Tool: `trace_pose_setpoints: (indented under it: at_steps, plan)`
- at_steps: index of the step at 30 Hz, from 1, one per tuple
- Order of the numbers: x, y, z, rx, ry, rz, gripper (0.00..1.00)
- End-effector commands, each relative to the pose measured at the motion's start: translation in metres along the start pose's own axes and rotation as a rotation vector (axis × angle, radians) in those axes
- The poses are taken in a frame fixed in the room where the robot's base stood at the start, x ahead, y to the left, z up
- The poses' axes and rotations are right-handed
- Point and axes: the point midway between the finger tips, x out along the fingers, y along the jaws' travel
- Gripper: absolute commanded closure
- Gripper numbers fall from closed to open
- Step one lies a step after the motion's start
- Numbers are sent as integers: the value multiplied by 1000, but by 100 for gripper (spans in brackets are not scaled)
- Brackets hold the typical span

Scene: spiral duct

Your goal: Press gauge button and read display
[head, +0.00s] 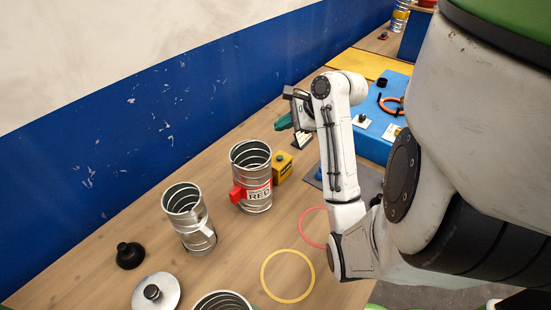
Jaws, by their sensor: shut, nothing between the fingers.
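My gripper (284,123) is at the end of my raised white arm, with green fingertips pointing left. It is shut and empty. In the picture it appears above the yellow box, apart from it.
The spiral duct labelled RED (250,190) has a red piece on its side. Another open duct (188,218), a black cap (130,255), a metal lid (156,293) and a yellow ring (288,276) lie nearer. A scuffed blue-and-white wall (130,140) borders the table (90,270).

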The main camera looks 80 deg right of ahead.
Motion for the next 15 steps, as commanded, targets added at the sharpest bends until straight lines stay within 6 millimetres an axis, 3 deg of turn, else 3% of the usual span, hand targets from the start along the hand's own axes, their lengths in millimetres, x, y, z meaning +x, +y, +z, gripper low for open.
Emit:
trace_pose_setpoints:
  at_steps: [15]
  plan:
    - [5,4,-4,-1,0,0,100]
